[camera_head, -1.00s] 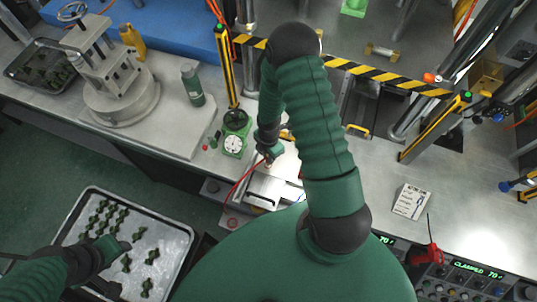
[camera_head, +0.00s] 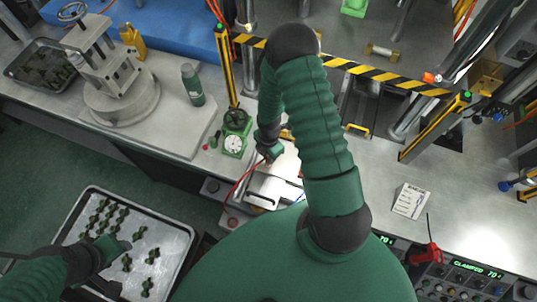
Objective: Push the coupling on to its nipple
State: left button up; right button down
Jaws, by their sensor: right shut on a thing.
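My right gripper (camera_head: 268,156) is at the end of my green arm, low over a pale metal block (camera_head: 264,187) at the front edge of the bench. It is shut on the end of a red hose (camera_head: 240,184), where the coupling is; the coupling itself is mostly hidden by the fingers. The nipple cannot be made out, so I cannot tell whether the coupling touches it. My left gripper (camera_head: 116,248) is over a tray of green parts (camera_head: 186,232) at lower left; its fingers are too dark and small to read.
A round-based press (camera_head: 120,95) and green bottle (camera_head: 192,85) stand left. A paper card (camera_head: 411,201) lies on clear bench at right.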

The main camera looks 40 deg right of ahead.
jog(key=shift+f+b, duration=0.95)
jog(key=shift+f, duration=0.35)
jog(key=c, duration=1.2)
grip_release()
